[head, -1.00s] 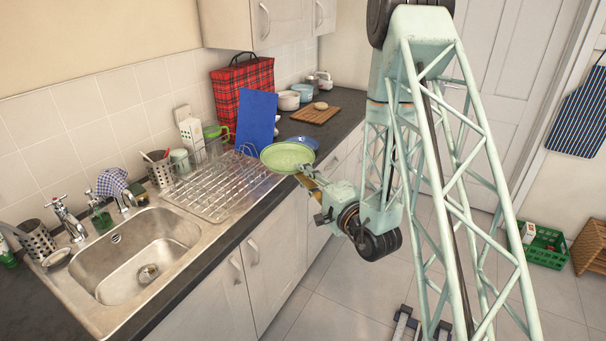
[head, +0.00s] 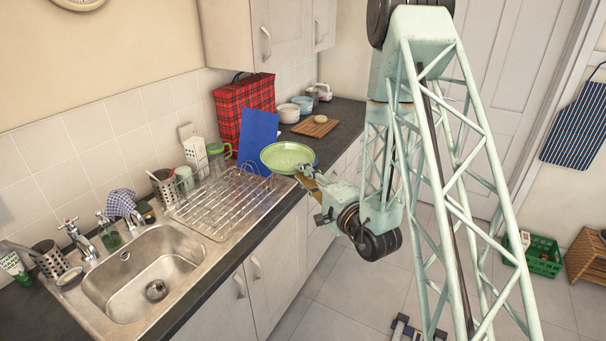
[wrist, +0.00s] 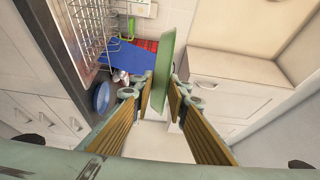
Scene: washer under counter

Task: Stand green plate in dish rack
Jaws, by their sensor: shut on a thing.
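The green plate (head: 287,156) is held roughly flat, face up, above the counter's front edge, to the right of the dish rack. My gripper (head: 304,176) is shut on its near edge. In the wrist view the plate (wrist: 163,72) shows edge-on between the fingertips of my gripper (wrist: 162,88). The wire dish rack (head: 222,203) stands on the steel drainer beside the sink; it also shows at the upper left of the wrist view (wrist: 88,30). The plate hides a little of the counter behind it.
A blue board (head: 258,137) stands upright behind the rack, near a red tartan bag (head: 243,108). A blue plate (wrist: 102,97) lies on the counter below the green plate. A green mug (head: 218,150) and grater (head: 194,147) stand behind the rack. The sink (head: 150,270) is left.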

